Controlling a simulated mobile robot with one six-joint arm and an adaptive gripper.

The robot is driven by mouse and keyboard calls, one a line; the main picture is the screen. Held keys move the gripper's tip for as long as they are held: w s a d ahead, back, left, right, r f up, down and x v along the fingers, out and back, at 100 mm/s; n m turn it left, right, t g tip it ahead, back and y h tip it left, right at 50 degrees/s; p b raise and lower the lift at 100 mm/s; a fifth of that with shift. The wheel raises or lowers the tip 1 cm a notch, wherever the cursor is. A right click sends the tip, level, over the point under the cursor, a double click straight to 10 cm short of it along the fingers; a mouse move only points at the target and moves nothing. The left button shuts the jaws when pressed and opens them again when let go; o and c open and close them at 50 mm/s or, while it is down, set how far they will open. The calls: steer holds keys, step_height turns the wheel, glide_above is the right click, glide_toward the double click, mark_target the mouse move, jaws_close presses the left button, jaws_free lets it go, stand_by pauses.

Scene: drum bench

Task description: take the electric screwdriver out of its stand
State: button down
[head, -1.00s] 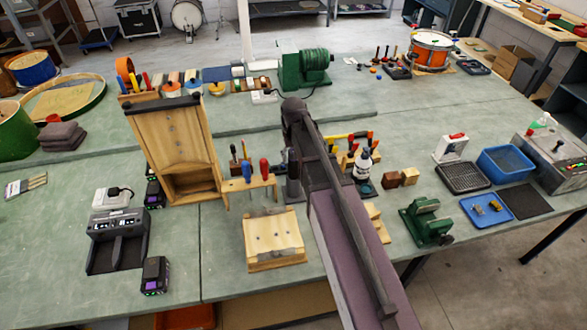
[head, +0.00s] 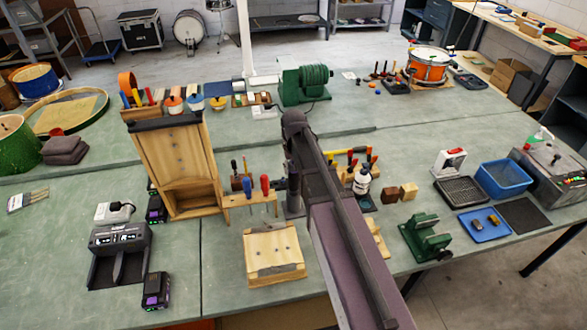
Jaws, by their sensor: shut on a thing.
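My gripper (head: 281,184) is a small dark shape at the left side of my arm, just right of the wooden tool rack; my arm hides most of it. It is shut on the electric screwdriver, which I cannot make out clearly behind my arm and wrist. The stand is not clearly visible either, so I cannot tell whether the screwdriver is still seated in it.
The wooden rack (head: 236,201) with red- and blue-handled screwdrivers stands close left of the gripper. A tall wooden case (head: 176,165) is further left. A wooden block (head: 273,252) lies in front. A white bottle (head: 362,181) and green vise (head: 424,238) stand right.

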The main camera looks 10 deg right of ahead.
steer(key=shift+r+p, duration=3.7)
steer(key=shift+r, duration=0.3)
